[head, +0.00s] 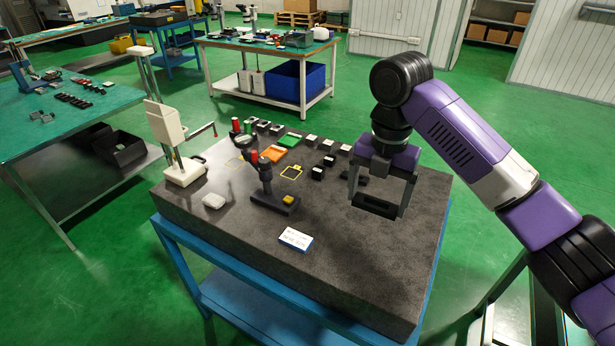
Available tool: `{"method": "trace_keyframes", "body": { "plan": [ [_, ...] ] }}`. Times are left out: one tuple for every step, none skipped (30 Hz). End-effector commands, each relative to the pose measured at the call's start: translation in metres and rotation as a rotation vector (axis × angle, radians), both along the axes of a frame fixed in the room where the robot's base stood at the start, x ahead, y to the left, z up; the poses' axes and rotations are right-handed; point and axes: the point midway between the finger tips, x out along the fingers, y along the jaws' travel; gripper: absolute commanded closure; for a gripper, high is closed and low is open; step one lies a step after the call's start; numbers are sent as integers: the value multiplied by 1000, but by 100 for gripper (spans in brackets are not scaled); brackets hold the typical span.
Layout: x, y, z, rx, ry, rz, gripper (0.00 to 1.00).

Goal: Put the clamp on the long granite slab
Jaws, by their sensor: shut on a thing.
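The long granite slab (345,268) is a thick dark speckled block on a blue stand in the middle of the head view. My gripper (379,204) is over the right part of the slab, pointing down. Its two grey fingers are shut on a dark, bar-shaped thing, which I take to be the clamp (376,207). The bar spans the gap between the fingertips. I cannot tell from this one view whether it touches the slab or hangs just above it.
On the slab stand a white height gauge (178,150), a black stand with a red top (266,182), a white-blue box (296,239), a grey puck (214,201) and several small blocks behind. The slab's front right is bare. A green-topped bench (60,125) is at left.

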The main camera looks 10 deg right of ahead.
Motion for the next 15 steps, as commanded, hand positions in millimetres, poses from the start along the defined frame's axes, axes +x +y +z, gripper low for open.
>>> {"method": "trace_keyframes", "body": {
  "plan": [
    [0, 0, -1, 1, 0, 1, 71],
    [0, 0, -3, 3, 0, 1, 71],
    [0, 1, -8, 3, 1, 1, 71],
    [0, 1, -12, 4, 2, 1, 71],
    [-1, 2, -18, 5, 3, 2, 71],
    [-2, 2, -26, 6, 4, 2, 71],
    [-2, 2, -32, 5, 5, 1, 71],
    [-2, 3, -39, 6, 4, 2, 71],
    [-1, 3, -48, 7, 5, 1, 71],
    [-2, 3, -55, 6, 4, 1, 71],
    [-2, 2, -62, 6, 6, 0, 71],
    [-2, 3, -74, 7, 5, 0, 71],
    [-1, 3, -82, 7, 4, 1, 71],
    [-2, 3, -89, 6, 4, 0, 71],
    [-2, 3, -101, 6, 4, 1, 71]
  ]
}}
